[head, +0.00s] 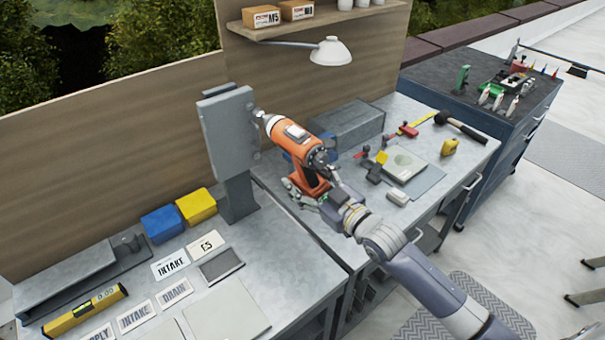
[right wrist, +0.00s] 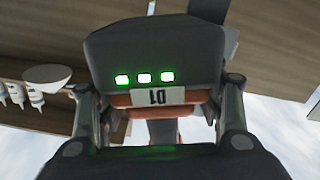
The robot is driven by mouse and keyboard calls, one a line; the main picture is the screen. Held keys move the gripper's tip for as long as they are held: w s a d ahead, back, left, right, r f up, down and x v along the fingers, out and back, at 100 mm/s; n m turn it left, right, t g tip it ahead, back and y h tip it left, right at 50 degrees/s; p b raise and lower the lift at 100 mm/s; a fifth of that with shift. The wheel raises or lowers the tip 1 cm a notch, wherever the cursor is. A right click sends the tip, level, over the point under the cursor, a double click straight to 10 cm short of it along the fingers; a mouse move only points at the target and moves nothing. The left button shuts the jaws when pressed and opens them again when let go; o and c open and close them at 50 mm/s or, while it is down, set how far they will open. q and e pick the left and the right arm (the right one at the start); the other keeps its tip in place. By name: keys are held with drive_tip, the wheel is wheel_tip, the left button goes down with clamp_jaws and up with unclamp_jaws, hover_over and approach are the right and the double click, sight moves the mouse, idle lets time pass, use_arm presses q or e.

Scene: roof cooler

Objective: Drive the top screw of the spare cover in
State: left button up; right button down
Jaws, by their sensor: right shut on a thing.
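An orange and dark drill driver (head: 291,134) is held by my right gripper (head: 314,188), which is shut on it. Its nose points left at the upper right edge of the grey spare cover (head: 229,135). The cover stands upright on a grey post on the bench. The nose appears at or very near the cover's edge; the bit tip and the top screw are too small to tell. In the right wrist view the driver's dark base (right wrist: 155,60) shows green lights and a D1 label between my fingers. My left gripper is not in view.
The metal bench (head: 285,290) holds label plates, a blue box (head: 163,222), a yellow box (head: 197,206) and a yellow level (head: 85,309). A grey box (head: 346,125), a clamp and a hammer (head: 460,126) lie behind and right. A lamp (head: 330,51) hangs above the driver.

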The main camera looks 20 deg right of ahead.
sight(317, 185)
drive_tip(key=shift+r+p+v, duration=0.2)
drive_tip(key=shift+p+v, duration=0.2)
drive_tip(key=shift+v, duration=0.55)
drive_tip(key=shift+r+p+v, duration=0.15)
drive_tip(key=shift+p+v, duration=0.2)
drive_tip(key=shift+v, duration=0.6)
